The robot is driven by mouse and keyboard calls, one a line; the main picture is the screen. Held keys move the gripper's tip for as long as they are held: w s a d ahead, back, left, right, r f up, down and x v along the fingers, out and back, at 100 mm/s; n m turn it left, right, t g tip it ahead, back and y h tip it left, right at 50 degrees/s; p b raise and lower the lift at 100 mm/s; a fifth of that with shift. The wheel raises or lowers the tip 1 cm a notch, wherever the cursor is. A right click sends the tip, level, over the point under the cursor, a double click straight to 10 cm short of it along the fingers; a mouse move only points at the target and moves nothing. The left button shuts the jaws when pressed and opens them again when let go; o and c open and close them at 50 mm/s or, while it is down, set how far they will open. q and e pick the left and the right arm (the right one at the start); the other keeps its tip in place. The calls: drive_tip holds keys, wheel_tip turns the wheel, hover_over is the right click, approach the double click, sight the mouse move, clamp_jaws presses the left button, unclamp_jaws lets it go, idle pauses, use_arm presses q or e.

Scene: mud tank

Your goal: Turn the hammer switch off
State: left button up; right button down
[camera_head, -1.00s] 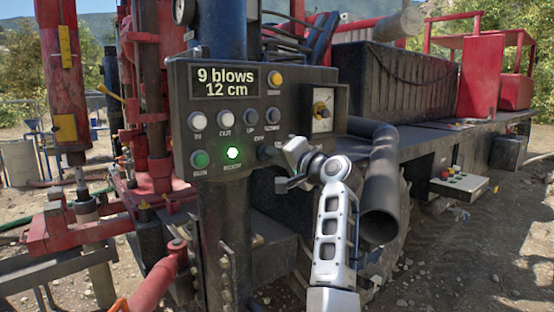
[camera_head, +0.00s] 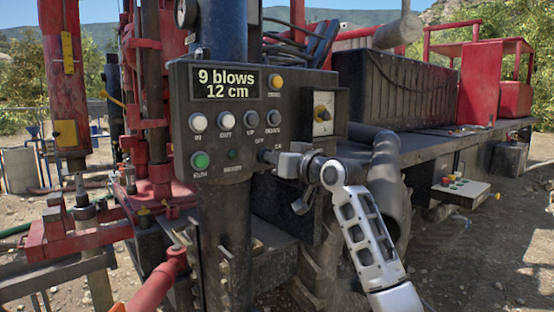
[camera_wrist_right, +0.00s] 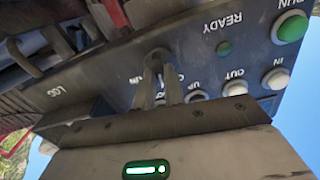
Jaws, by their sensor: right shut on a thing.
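The dark control panel (camera_head: 222,170) stands on a blue and black post, its display (camera_head: 227,84) reading "9 blows 12 cm". A small switch (camera_head: 264,155) sits at its lower right, beside small lettering that includes "OFF". My right gripper (camera_head: 276,158) is shut on this switch from the right and hides most of it, so I cannot tell its setting. In the wrist view, the narrow fingers (camera_wrist_right: 160,84) close together on the switch (camera_wrist_right: 158,56), against the panel. The "READY" lamp (camera_head: 233,155) is dark. My left gripper is not in view.
A dark bent pipe (camera_head: 386,180) stands right beside my right arm. Red rig parts (camera_head: 150,180) fill the left.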

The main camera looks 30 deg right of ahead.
drive_tip(key=n+p, duration=0.1)
drive_tip(key=n, duration=0.4)
drive_tip(key=shift+n, duration=0.4)
drive_tip(key=shift+a, duration=0.1)
drive_tip(key=c, duration=1.5)
unclamp_jaws()
